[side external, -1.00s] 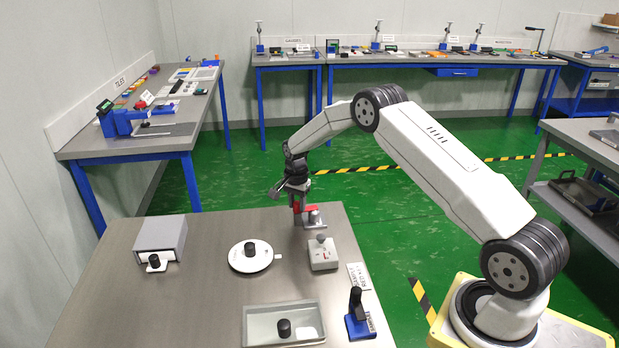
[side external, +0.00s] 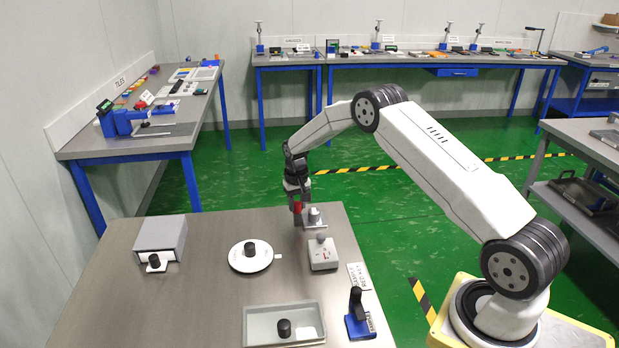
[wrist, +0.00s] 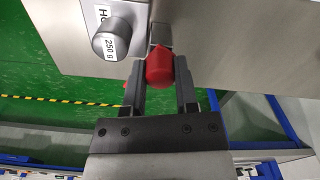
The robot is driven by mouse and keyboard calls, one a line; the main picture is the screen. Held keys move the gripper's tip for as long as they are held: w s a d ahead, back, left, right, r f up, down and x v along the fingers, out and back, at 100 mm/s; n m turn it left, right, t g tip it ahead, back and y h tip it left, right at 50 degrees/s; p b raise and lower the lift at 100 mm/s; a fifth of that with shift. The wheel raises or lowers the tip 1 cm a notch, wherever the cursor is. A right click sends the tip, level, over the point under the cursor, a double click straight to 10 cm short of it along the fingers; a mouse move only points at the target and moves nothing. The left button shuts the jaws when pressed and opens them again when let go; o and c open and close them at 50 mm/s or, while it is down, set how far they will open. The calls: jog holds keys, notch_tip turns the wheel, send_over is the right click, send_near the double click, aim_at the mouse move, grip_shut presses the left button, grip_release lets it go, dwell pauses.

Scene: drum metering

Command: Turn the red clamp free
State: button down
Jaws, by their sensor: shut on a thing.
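The red clamp (wrist: 160,68) is between the two fingers of my gripper (wrist: 160,80) in the wrist view. The gripper is shut on it. In the side view the red clamp (side external: 297,207) shows as a small patch under my gripper (side external: 296,203), at the far edge of the table. The clamp is beside a grey plate (side external: 310,225) that carries a metal weight (side external: 314,213). In the wrist view the weight (wrist: 112,42) is marked 250 g and stands left of the clamp. The clamp's foot is mostly hidden.
A grey box with a dark knob (side external: 323,256) stands in front of the plate. A white round dish (side external: 250,264), a grey tray (side external: 252,328), a blue stand (side external: 358,325) and a grey box (side external: 162,240) share the table. The left front is clear.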

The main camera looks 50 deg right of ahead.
aim_at(297, 202)
jog(key=n, duration=0.5)
jog(key=shift+n, duration=0.4)
jog(key=shift+c, duration=1.9)
grip_release()
jog(key=shift+r, duration=0.15)
jog(key=shift+r, duration=3.8)
